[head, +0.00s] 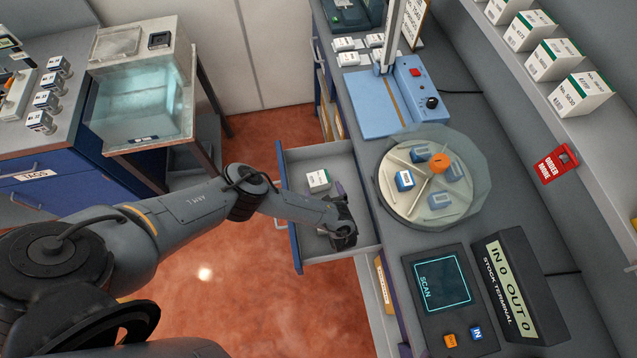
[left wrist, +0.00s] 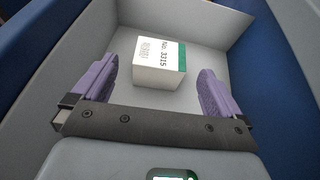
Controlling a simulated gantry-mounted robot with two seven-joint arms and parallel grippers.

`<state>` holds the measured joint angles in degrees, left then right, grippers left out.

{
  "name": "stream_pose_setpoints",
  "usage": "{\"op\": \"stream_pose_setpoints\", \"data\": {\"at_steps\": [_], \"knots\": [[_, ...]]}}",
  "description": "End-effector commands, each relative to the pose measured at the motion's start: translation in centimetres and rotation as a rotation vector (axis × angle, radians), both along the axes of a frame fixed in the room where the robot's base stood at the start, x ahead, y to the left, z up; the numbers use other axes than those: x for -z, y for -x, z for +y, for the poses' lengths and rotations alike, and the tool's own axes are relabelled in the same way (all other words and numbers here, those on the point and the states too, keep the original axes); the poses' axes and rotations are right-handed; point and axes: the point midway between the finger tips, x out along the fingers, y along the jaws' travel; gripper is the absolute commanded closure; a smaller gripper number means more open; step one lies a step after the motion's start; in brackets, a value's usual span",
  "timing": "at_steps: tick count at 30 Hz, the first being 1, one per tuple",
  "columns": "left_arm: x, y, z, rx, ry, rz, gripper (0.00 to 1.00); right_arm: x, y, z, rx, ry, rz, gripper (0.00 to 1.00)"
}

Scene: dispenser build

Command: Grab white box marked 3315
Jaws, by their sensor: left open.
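The white box marked 3315 (left wrist: 158,62) has a green side and a barcode. It lies in an open drawer (left wrist: 222,14), a little beyond my left gripper's fingers in the left wrist view. In the head view the box (head: 318,181) sits toward the back of the open drawer (head: 300,157). My left gripper (left wrist: 158,88) is open, with its purple fingers apart on either side of the near end of the box, and nothing is between them. In the head view my left gripper (head: 343,222) is over the drawer, below and right of the box. My right gripper is not in view.
The drawer walls stand close around the gripper. On the counter to the right are a round carousel (head: 408,212), a blue device (head: 400,98), a scan pad (head: 447,300) and a stock terminal (head: 513,290). More white boxes (head: 580,97) stand on the right shelf.

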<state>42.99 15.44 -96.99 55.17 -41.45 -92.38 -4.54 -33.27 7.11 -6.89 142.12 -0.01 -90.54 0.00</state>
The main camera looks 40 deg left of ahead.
Motion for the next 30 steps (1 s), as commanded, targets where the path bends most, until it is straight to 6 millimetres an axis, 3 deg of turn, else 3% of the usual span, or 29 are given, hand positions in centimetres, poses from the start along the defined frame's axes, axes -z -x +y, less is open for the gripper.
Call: {"op": "stream_pose_setpoints", "data": {"at_steps": [14,23,30], "knots": [[2.2,-2.4,3.5,-0.001,-0.002,-0.002,0.00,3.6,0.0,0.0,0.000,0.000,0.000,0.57],[2.1,-2.7,4.0,0.000,0.000,-0.001,0.00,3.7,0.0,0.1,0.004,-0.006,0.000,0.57],[2.1,-2.7,3.9,0.000,0.000,-0.001,0.34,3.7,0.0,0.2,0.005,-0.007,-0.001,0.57]]}}
